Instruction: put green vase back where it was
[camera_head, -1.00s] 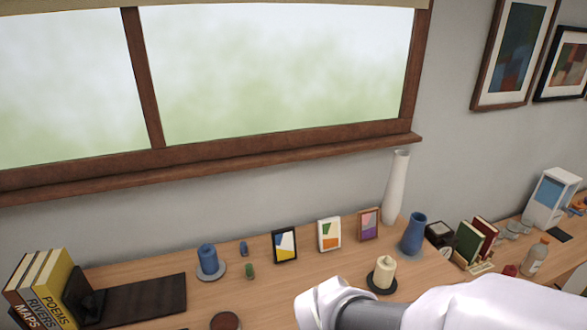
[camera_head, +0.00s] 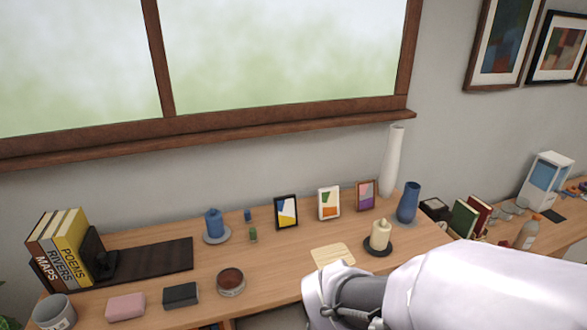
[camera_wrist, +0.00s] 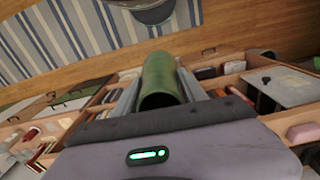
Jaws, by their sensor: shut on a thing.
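The green vase (camera_wrist: 160,76) is in the wrist view, held between the two grey fingers of my gripper (camera_wrist: 158,88). Its round dark open end faces the camera, and the fingers press on its sides. My gripper and the green vase do not show in the head view, where only my white arm covers the lower right. A wooden sideboard top (camera_head: 275,275) runs under the window in the head view. On it are a blue vase (camera_head: 408,202) and a tall white vase (camera_head: 393,165) near the wall.
A cream candle (camera_head: 380,236), a blue candle (camera_head: 213,224), picture frames (camera_head: 286,212), books (camera_head: 68,250) and a round tin (camera_head: 231,282) stand on the top. A pale mat (camera_head: 333,256) lies bare near the front. Below my gripper are open, filled drawers (camera_wrist: 215,72) and a striped rug (camera_wrist: 60,35).

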